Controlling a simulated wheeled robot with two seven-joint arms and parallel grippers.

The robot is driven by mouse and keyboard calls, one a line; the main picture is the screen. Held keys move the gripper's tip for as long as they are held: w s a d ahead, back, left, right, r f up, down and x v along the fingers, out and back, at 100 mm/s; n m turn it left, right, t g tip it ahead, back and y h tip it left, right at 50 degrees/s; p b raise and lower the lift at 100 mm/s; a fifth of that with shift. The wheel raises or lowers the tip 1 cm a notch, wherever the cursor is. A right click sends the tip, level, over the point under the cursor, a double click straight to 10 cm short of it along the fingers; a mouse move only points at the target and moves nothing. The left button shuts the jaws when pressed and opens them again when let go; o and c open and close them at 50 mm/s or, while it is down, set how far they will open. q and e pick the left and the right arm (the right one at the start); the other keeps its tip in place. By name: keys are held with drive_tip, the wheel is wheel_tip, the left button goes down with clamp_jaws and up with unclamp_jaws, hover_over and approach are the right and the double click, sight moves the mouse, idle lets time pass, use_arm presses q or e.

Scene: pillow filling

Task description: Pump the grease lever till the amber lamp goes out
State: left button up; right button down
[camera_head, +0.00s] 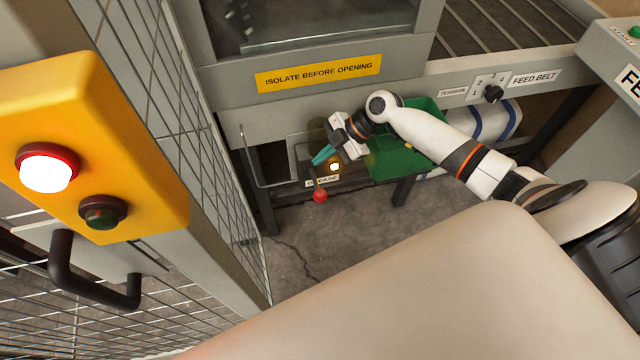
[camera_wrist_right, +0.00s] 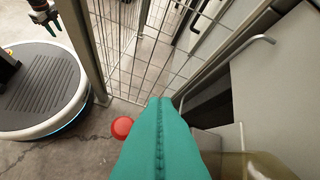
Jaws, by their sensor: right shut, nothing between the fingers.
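The grease lever's red knob (camera_head: 320,195) hangs low beneath the GREASE label (camera_head: 322,182) on the machine frame. The amber lamp (camera_head: 334,167) beside the label glows. My right gripper (camera_head: 322,155) is shut and empty, its teal fingers just above the knob and apart from it. In the right wrist view the shut fingers (camera_wrist_right: 160,130) fill the middle, with the red knob (camera_wrist_right: 122,127) to their left. The lever's rod is mostly hidden there. What looks like my left gripper (camera_wrist_right: 42,14) shows small at the upper left of the wrist view; its jaws are unclear.
A green bin (camera_head: 400,150) stands right of my right gripper. A bent metal handle (camera_head: 250,160) is to its left. A mesh guard (camera_head: 190,100) and a yellow box (camera_head: 90,150) with a lit red lamp (camera_head: 46,170) occupy the left. Floor below the knob is clear.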

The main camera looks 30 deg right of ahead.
drive_tip(key=b, duration=0.4)
hover_over(324, 191)
drive_tip(key=f, duration=0.7)
drive_tip(key=shift+w+d, duration=0.15)
drive_tip(key=shift+w, duration=0.15)
drive_tip(key=shift+s+f, duration=0.15)
drive_tip(key=shift+f, duration=0.25)
idle(0.7)
drive_tip(key=shift+s+f+b, duration=0.1)
drive_tip(key=shift+f+b, duration=0.25)
drive_tip(key=shift+b, duration=0.15)
